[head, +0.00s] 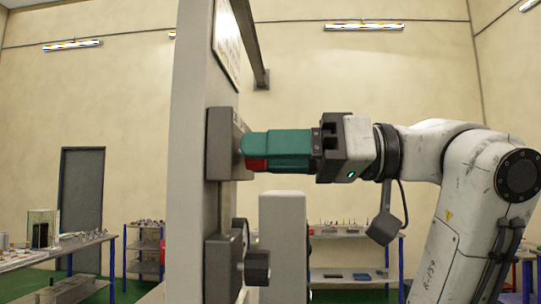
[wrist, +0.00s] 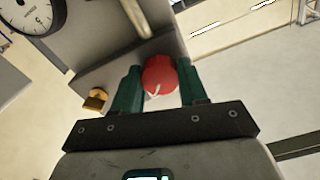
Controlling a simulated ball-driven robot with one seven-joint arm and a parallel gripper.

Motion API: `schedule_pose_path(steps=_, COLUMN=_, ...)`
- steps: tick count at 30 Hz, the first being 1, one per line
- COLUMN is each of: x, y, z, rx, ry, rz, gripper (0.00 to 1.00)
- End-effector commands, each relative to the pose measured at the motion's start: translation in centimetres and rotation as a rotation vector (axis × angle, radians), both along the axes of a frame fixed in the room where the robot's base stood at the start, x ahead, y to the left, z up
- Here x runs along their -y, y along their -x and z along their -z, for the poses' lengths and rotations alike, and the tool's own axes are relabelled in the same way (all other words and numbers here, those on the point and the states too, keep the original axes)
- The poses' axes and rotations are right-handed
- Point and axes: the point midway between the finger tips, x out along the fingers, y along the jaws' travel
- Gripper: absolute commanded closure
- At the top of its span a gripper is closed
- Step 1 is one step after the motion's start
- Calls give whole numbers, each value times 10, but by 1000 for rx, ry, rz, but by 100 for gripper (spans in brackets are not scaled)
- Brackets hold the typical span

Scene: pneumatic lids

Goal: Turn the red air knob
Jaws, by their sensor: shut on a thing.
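The red air knob (head: 257,164) sits on a grey block (head: 221,145) fixed to a tall grey post. In the wrist view the red knob (wrist: 159,76) is round, with a white mark on its face. My gripper (head: 262,150) comes at it level from the right in the head view, its green fingers reaching the knob. In the wrist view my gripper (wrist: 158,86) has one green finger on each side of the knob, shut on it. The fingers hide most of the knob in the head view.
A black knob (head: 257,268) on another grey block stands below. A round gauge (wrist: 32,14) and a small yellow fitting (wrist: 96,99) are near the knob. A light grey box-like column (head: 282,240) stands beneath my gripper. Benches and shelves are far behind.

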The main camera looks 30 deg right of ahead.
Motion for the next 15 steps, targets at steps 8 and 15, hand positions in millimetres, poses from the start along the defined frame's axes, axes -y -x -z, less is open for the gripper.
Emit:
schedule_pose_path(steps=8, x=1, y=0, z=3, rx=145, ry=105, rz=2, gripper=88)
schedule_pose_path(steps=15, x=2, y=0, z=3, rx=328, ry=237, rz=4, gripper=88)
